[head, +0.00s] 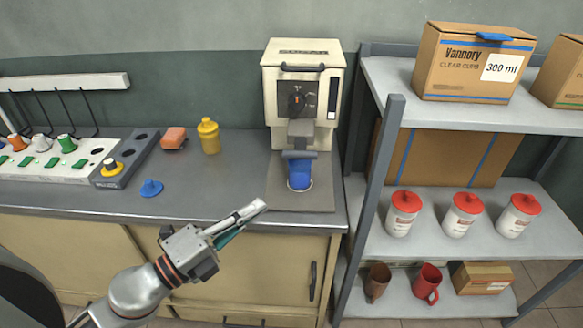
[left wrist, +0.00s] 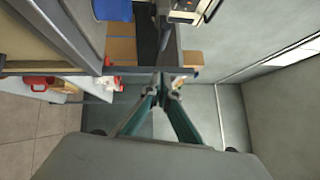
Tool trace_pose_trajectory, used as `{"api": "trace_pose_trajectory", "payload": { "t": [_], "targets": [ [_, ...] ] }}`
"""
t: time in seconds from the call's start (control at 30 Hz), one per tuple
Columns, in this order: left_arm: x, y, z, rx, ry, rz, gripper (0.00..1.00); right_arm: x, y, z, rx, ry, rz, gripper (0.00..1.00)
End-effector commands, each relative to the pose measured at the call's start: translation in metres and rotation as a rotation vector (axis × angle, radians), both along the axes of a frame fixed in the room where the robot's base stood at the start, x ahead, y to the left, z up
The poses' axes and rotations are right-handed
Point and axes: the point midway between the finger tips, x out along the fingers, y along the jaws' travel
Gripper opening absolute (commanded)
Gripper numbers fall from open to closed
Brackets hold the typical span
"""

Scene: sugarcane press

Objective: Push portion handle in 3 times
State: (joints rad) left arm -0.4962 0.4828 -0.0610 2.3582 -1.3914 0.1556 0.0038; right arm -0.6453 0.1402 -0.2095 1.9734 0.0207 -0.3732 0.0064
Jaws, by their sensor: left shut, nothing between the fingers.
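The cream press machine (head: 303,80) stands on the counter against the wall. Its dark portion handle (head: 299,154) sticks out at the front, below a grey block and just above a blue cup (head: 299,177) on the base. My left gripper (head: 261,206) is shut and empty, in front of the counter edge, lower and left of the cup, apart from the handle. In the left wrist view the closed fingers (left wrist: 161,88) meet at the tips, and part of the machine (left wrist: 184,10) shows at the top edge. My right gripper is in neither view.
A metal shelf (head: 394,120) with boxes, red-lidded jars (head: 403,213) and mugs stands close on the right. A yellow bottle (head: 209,136), an orange-red block (head: 174,138) and a blue knob-like piece (head: 151,188) sit left on the counter. The counter (head: 233,180) beside the machine is clear.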

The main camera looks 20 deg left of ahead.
Motion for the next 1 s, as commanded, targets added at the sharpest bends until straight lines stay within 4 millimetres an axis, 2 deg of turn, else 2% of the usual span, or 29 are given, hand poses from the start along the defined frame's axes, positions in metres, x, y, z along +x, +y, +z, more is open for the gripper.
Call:
{"api": "trace_pose_trajectory", "payload": {
  "t": [0.13,0.27,0.5,0.77,1.0],
  "targets": [
    [0.002,-0.001,0.002,-0.001,-0.002,0.000,0.00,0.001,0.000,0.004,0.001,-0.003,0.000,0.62],
    [0.012,-0.006,0.007,0.000,-0.006,0.000,0.00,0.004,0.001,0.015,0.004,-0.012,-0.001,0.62],
    [0.046,-0.026,0.015,0.000,-0.006,0.000,0.00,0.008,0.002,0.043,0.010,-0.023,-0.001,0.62],
    [0.088,-0.049,0.019,-0.001,-0.003,0.001,0.00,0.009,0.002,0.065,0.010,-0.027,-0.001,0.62],
    [0.117,-0.040,0.020,0.001,-0.004,0.000,0.00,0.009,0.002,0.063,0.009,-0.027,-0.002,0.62]
  ]
}}
